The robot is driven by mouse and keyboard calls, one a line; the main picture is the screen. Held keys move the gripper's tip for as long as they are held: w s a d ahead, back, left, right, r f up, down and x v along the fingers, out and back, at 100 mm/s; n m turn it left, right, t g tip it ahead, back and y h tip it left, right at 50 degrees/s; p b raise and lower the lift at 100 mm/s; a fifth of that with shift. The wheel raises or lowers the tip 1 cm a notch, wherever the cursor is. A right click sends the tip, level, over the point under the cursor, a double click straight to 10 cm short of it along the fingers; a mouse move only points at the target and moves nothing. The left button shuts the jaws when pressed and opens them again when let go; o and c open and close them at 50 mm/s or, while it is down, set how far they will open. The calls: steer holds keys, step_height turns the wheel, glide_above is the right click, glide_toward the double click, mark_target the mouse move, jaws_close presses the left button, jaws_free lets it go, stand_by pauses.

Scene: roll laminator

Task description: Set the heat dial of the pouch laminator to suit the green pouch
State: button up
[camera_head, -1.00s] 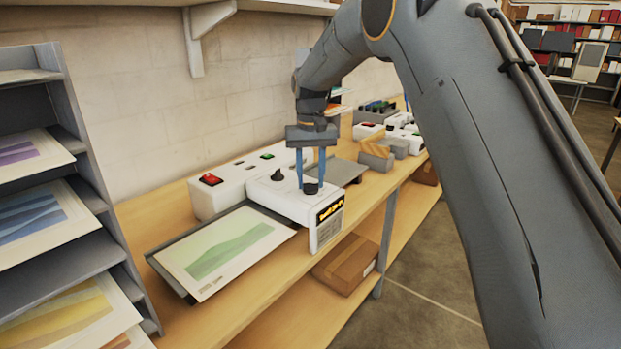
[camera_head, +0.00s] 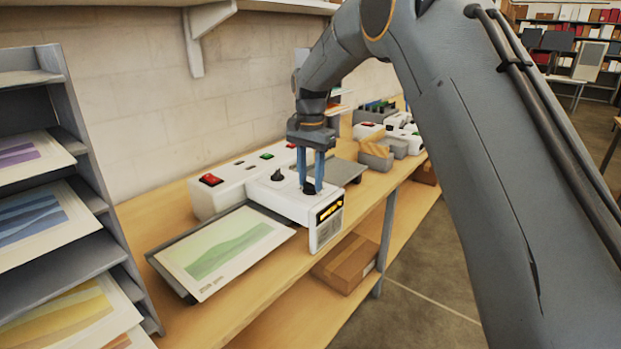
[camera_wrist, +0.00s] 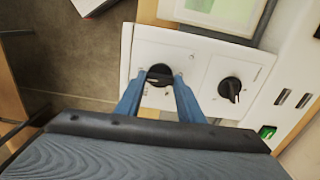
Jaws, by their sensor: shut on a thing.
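The white pouch laminator (camera_head: 232,181) stands on the wooden bench. Two black dials are on its top near the front. My gripper (camera_head: 312,188) points down and is shut on the dial nearer the display (camera_head: 309,187); this dial also shows between the fingertips in the wrist view (camera_wrist: 160,75). The other dial (camera_head: 277,175) is free, and in the wrist view it stands to the right (camera_wrist: 230,89). The small display (camera_head: 329,209) glows orange, too small to read. The green pouch (camera_head: 227,250) lies flat on the grey feed tray (camera_head: 165,274). The dial markings are not readable.
A red switch (camera_head: 211,180) and a green light (camera_head: 267,156) are on the laminator. A grey rack (camera_head: 75,150) with coloured sheets stands at the left. A cardboard box (camera_head: 347,262) sits below.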

mark_target(310, 184)
steer(key=shift+m, duration=0.3)
steer(key=o, duration=1.1)
steer(key=shift+a, duration=0.1)
steer(key=shift+c, duration=0.2)
steer(key=shift+r, duration=0.1)
steer(key=shift+r+b, duration=1.25)
steer(key=shift+r, duration=2.55)
